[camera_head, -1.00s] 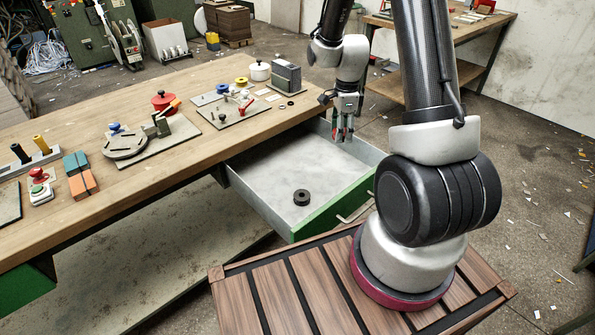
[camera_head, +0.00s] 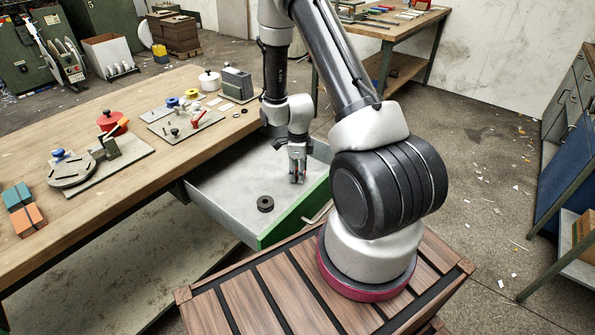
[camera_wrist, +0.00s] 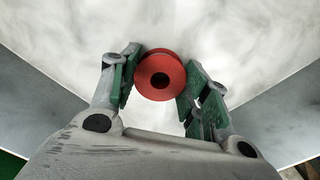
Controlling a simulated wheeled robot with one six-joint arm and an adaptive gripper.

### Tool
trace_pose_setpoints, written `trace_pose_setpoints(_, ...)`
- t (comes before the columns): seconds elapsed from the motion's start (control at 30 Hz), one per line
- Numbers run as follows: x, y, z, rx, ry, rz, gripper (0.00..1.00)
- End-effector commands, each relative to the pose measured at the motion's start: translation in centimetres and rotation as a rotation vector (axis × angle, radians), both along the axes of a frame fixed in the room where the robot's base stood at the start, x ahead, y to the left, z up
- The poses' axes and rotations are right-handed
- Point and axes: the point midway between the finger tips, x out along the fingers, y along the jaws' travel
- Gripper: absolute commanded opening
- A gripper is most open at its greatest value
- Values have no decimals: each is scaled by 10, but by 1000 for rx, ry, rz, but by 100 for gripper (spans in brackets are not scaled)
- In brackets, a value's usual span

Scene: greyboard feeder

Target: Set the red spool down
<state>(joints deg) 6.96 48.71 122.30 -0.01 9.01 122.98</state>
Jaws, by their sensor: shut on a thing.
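The red spool (camera_wrist: 160,76) is between the green-padded fingers of my gripper (camera_wrist: 158,82) in the wrist view, with its round end and dark centre hole facing the camera. In the head view my gripper (camera_head: 297,180) points down inside the open drawer (camera_head: 222,220), low over its pale floor, near the right side. The spool is hard to make out there. I cannot tell whether it touches the drawer floor. A black ring-shaped spool (camera_head: 265,204) lies on the drawer floor to the left of my gripper.
The drawer has grey walls and a green front (camera_head: 290,217). Its floor is clear apart from the black spool.

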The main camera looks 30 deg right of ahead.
Motion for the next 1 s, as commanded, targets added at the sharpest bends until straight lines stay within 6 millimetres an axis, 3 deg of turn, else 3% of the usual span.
trace_pose_setpoints(0.33,0,0,-3,0,0,1,32)
trace_pose_setpoints(0.37,0,0,-3,0,-1,1,48)
trace_pose_setpoints(0.4,0,0,-3,0,-1,1,55)
trace_pose_setpoints(0.5,0,0,-3,0,-1,1,68)
trace_pose_setpoints(0.83,0,0,-1,0,-1,1,68)
trace_pose_setpoints(1.0,2,0,22,0,-5,1,68)
